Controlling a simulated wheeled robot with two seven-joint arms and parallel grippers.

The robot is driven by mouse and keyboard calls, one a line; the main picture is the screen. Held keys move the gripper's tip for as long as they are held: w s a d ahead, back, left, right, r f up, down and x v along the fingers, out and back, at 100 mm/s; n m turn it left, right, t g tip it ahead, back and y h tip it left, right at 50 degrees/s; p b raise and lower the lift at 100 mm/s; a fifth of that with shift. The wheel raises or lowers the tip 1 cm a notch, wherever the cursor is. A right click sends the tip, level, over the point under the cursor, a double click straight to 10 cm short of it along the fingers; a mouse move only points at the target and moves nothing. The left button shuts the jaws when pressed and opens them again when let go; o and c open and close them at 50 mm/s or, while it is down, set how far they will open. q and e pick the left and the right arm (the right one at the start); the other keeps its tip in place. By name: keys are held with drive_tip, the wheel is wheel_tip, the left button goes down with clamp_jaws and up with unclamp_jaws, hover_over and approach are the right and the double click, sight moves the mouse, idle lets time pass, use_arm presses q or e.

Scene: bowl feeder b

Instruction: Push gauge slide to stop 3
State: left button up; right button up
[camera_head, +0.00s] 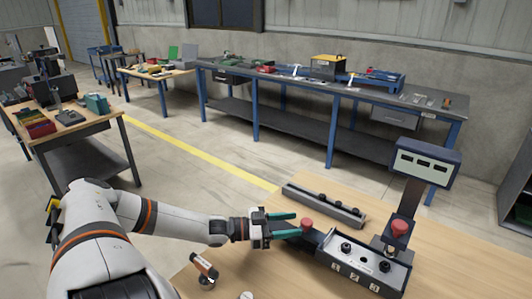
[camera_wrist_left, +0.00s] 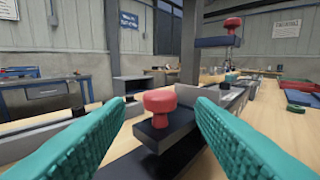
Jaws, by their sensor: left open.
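The gauge slide is a dark block with a red knob (camera_head: 307,224) at the left end of the gauge fixture (camera_head: 392,272). The fixture's front carries plates marked 1 (camera_head: 335,266), 2 (camera_head: 355,276) and 3 (camera_head: 374,287) from left to right. The slide is left of all three. My left gripper (camera_head: 298,224) is open, its teal fingers pointing at the knob from the left. In the left wrist view the red knob (camera_wrist_left: 160,101) stands upright between the fingers, near their tips, with gaps on both sides. My right gripper is not in view.
A display box (camera_head: 427,162) stands on a post behind the fixture, with a second red knob (camera_head: 400,227) near its foot. A dark rail (camera_head: 323,204) lies behind the slide.

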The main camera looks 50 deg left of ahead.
use_arm(q)
drive_tip(key=p+v, duration=0.2)
drive_tip(key=v, duration=0.4)
drive_tip(key=shift+s+a, duration=0.2)
drive_tip(key=shift+s, duration=0.1)
drive_tip(key=shift+r, duration=0.1)
